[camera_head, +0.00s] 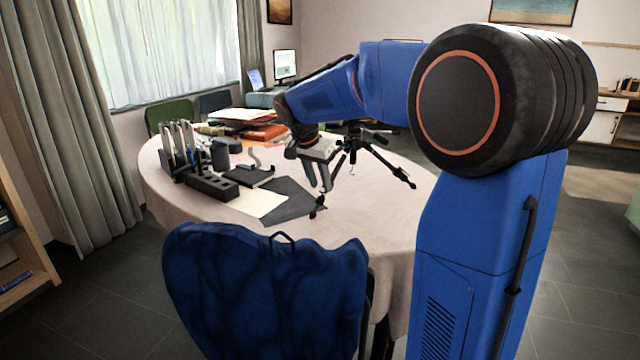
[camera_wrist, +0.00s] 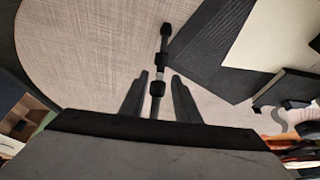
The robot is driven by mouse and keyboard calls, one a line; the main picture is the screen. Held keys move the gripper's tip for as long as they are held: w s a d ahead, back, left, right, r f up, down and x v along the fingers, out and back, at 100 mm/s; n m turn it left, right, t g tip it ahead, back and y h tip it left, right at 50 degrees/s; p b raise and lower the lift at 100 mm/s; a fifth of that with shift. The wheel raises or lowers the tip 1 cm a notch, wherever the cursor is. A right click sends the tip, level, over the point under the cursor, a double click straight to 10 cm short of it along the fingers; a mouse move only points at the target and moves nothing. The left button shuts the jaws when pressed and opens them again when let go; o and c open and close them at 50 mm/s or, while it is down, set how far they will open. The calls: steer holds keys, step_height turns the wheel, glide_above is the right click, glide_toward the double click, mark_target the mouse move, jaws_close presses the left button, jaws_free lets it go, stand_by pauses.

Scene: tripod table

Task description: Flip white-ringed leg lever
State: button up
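The black tripod (camera_head: 372,150) stands on the round table with its legs spread. One leg runs toward the table's near side, and its foot end (camera_head: 313,214) shows just below my gripper (camera_head: 322,186). In the wrist view this leg (camera_wrist: 165,38) has black collars and a pale section (camera_wrist: 160,76) between two of them. My gripper (camera_wrist: 160,75) is open, with one finger on each side of the leg. I cannot tell whether the fingers touch it. The lever's position is too small to make out, and the upper leg is hidden behind my gripper body.
Dark sheets (camera_head: 294,203) and a pale paper (camera_head: 256,201) lie left of the leg. A black organizer (camera_head: 211,186), a dark box (camera_head: 248,177) and stacked folders (camera_head: 262,131) stand farther left and back. A blue-draped chair (camera_head: 265,290) is at the front.

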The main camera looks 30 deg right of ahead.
steer(key=shift+w+d+f, duration=0.1)
steer(key=shift+d+f, duration=0.05)
steer(key=shift+f, duration=0.25)
jaws_close()
steer(key=shift+r, duration=0.1)
steer(key=y, duration=0.1)
steer(key=r+g+y, duration=0.1)
steer(key=y, duration=0.1)
steer(key=shift+w+d+g, duration=0.2)
steer(key=shift+d+g, duration=0.1)
steer(key=shift+w+d+r+g+y, duration=0.1)
steer(key=shift+d+r+g+y, duration=0.15)
steer(key=shift+g+y, duration=0.45)
steer(key=shift+w+d+r+g+y, duration=0.1)
steer(key=shift+r+g+y, duration=0.25)
steer(key=shift+y, duration=0.65)
